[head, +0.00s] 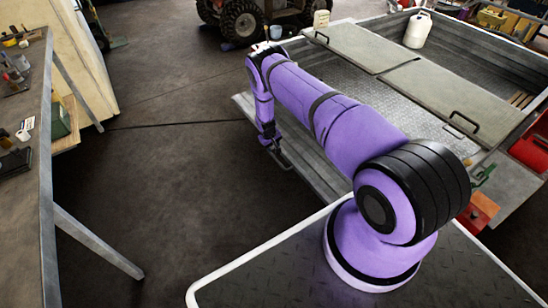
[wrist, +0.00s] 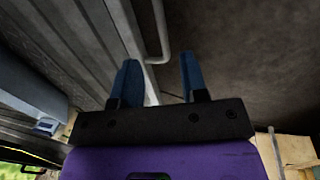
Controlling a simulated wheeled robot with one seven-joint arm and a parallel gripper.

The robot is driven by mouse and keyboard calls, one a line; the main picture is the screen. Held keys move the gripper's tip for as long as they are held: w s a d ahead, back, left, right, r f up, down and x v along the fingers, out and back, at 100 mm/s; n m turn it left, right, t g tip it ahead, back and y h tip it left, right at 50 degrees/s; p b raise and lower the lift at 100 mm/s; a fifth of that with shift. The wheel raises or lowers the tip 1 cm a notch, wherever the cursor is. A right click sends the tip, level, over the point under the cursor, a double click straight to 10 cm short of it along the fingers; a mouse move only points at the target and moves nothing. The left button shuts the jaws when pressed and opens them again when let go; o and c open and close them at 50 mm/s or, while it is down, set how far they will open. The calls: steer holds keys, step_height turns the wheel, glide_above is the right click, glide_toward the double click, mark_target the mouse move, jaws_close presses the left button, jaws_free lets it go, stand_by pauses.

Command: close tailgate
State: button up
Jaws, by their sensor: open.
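The tailgate (head: 310,165) is a ribbed grey metal panel at the near left end of the trailer, swung out and down from the bed. A grey bar handle (head: 285,160) shows at its outer edge. In the wrist view the tailgate (wrist: 65,40) fills the upper left, and the handle (wrist: 162,35) runs beyond and between my fingertips. My gripper (wrist: 158,62) is open with two blue fingers and nothing held. In the head view my gripper (head: 268,140) hangs down beside the tailgate's outer edge, partly hidden by my arm. I cannot tell whether it touches the handle.
The trailer bed (head: 350,85) carries grey lids (head: 455,90) and a white gas bottle (head: 418,29). A red can (head: 532,145) is at the right. A workbench (head: 46,150) stands at the left. A quad bike (head: 238,18) is at the back. The floor (head: 170,150) between is clear.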

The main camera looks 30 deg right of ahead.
mark_target(276, 159)
steer(key=f, duration=0.3)
steer(key=d+f, duration=0.1)
steer(key=f, duration=0.2)
steer(key=d+f, duration=0.1)
steer(key=f, duration=0.2)
steer(key=shift+f, duration=0.35)
jaws_close()
